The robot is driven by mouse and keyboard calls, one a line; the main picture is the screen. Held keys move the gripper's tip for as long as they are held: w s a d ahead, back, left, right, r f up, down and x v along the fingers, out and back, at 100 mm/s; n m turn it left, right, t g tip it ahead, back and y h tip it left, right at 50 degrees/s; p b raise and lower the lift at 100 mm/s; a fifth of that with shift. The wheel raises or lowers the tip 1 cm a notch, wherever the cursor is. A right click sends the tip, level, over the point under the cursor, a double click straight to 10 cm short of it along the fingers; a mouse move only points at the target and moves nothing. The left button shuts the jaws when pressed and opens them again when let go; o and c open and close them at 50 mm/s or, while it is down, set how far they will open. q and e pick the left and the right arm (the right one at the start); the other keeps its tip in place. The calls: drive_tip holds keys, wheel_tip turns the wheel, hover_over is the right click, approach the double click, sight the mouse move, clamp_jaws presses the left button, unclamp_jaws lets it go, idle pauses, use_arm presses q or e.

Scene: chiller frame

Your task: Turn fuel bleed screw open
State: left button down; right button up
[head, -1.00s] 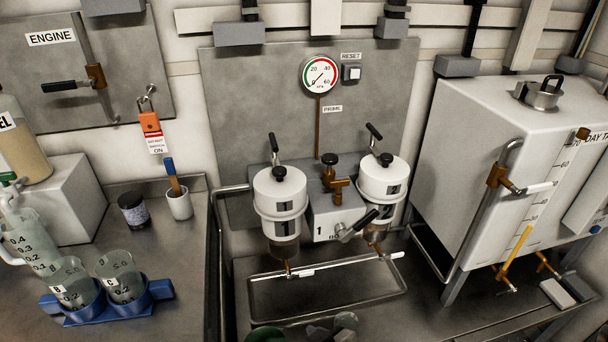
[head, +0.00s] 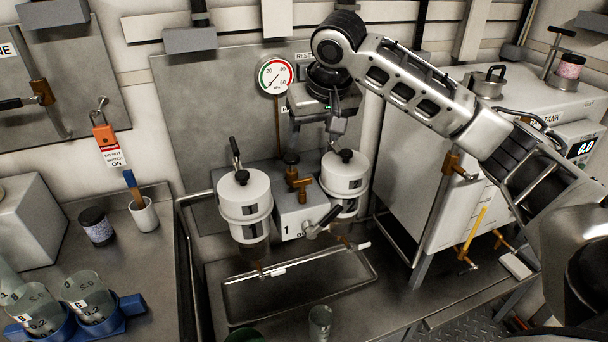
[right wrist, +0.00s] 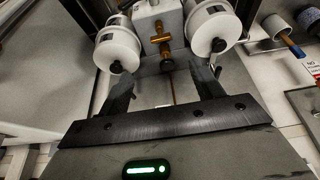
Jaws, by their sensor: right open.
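Two white canisters, the left (head: 244,205) and the right (head: 345,182), are mounted on a grey backplate, each with a black knob and a lever on top. Between them is a brass fitting (head: 299,184) with a black knob (head: 291,158). I cannot tell which part is the fuel bleed screw. My right gripper (head: 337,125) hangs above the right canister, apart from it. In the right wrist view its fingers (right wrist: 165,76) are spread and empty, with the brass fitting (right wrist: 160,42) and both canisters beyond them. My left gripper is out of view.
A round gauge (head: 276,75) is on the backplate. A metal drip tray (head: 300,300) lies below the canisters. A white day tank (head: 425,150) stands at right, partly behind my right arm. Beakers in a blue holder (head: 131,308) and a brush cup (head: 144,214) are at left.

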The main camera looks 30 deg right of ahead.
sight(303, 180)
drive_tip(key=p+x, duration=0.1)
drive_tip(key=x, duration=1.4)
drive_tip(key=shift+w+f, duration=0.2)
drive_tip(key=shift+f, duration=0.05)
drive_tip(key=c, duration=1)
